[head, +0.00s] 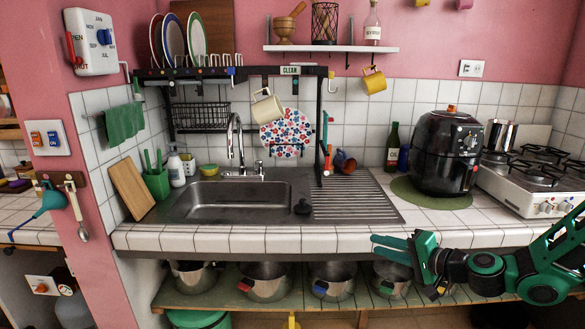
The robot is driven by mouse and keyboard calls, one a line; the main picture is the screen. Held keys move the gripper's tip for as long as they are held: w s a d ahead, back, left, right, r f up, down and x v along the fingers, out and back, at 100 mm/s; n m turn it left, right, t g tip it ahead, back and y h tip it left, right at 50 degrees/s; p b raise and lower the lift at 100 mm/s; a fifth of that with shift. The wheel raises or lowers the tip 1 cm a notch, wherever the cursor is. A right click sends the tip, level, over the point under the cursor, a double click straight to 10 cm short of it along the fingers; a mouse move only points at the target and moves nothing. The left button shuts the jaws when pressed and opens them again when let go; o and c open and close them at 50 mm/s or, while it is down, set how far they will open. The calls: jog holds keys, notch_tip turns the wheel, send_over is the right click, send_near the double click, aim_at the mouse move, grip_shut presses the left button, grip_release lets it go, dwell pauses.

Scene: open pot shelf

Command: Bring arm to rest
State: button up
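My gripper (392,247) is at the end of my green and black arm, which reaches in from the right in the head view. It is in front of the counter's front edge, near the right end of the drainboard. Its green fingers point left, and I see nothing held between them. Below, the open pot shelf (230,299) holds several steel pots. The rightmost pot (391,284) is partly hidden behind my gripper. Another pot (332,283) with a blue tab stands left of it.
The steel sink (245,202) and drainboard (350,204) fill the counter's middle. A black air fryer (446,152) and a white stove (535,182) stand at the right. A dish rack (230,73) hangs above the sink.

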jog(key=s+d+f+n+g+h, duration=0.2)
jog(key=s+f+n+g, duration=0.15)
jog(key=s, duration=0.25)
jog(key=s+d+f+n+g+h, duration=0.2)
jog(key=s+d+f+g+h, duration=0.15)
jog(key=s, duration=0.25)
jog(key=s+d+r+g+h, duration=0.1)
jog(key=s+d+r, duration=0.1)
jog(key=s, duration=0.3)
jog(key=s+d+r+m+g+h, duration=0.1)
jog(key=s+d+r+h, duration=0.1)
jog(key=s+d, duration=0.3)
jog(key=shift+r, duration=0.25)
jog(key=shift+o, duration=0.3)
jog(key=s+d+r+m+g, duration=0.1)
jog(key=s+d+r, duration=0.1)
jog(key=s, duration=0.5)
jog(key=s+d+r+m+g, duration=0.1)
jog(key=s+r, duration=0.3)
jog(key=s, duration=0.3)
jog(key=shift+d+r+m+g+h, duration=0.2)
jog(key=shift+d+m+g+h, duration=0.1)
jog(key=shift+d+m+h, duration=0.05)
jog(key=shift+s+d, duration=0.15)
jog(key=shift+s, duration=0.2)
